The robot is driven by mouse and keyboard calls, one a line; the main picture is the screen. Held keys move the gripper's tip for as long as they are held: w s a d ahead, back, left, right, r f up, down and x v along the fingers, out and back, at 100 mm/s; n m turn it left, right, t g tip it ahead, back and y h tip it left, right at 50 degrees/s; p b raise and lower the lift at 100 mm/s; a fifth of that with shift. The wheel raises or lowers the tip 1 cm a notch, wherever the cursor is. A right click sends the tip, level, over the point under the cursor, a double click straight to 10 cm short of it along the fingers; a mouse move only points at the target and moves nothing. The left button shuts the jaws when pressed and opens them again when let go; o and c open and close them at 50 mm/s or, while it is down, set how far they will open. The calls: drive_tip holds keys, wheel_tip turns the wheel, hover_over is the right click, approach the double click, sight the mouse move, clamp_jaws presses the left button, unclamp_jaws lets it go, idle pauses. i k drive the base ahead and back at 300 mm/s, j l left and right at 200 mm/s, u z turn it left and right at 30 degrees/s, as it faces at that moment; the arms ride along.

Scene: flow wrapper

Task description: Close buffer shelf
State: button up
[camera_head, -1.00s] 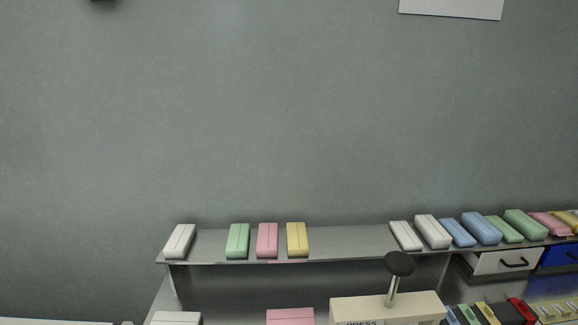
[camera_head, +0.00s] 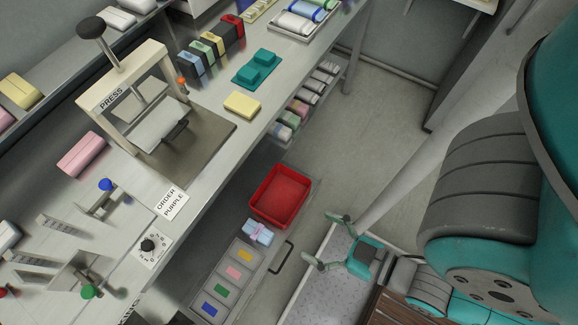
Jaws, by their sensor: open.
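A grey pull-out shelf (camera_head: 207,284) with compartments marked by blue, green, pink and yellow patches sticks out from under the worktable. I cannot tell for sure that it is the buffer shelf. A dark bar handle (camera_head: 284,257) is on its right side. A small light-blue wrapped pack (camera_head: 258,232) lies at its far end. My gripper (camera_head: 319,238) is open and empty, to the right of the handle, with its fingers pointing toward the table. It appears apart from the handle.
A red bin (camera_head: 280,196) stands just beyond the shelf. The worktable (camera_head: 215,165) above carries a press (camera_head: 124,98), an order card (camera_head: 170,203) and a dial (camera_head: 149,246). Packs fill a lower rack (camera_head: 303,103). Floor (camera_head: 340,150) is free beyond the bin.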

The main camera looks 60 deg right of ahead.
sight(270, 253)
drive_tip(key=k+j, duration=0.1)
drive_tip(key=k, duration=0.65)
drive_tip(key=k+j, duration=0.15)
drive_tip(key=k, duration=0.6)
drive_tip(key=i+l, duration=0.95)
drive_tip(key=i, duration=0.2)
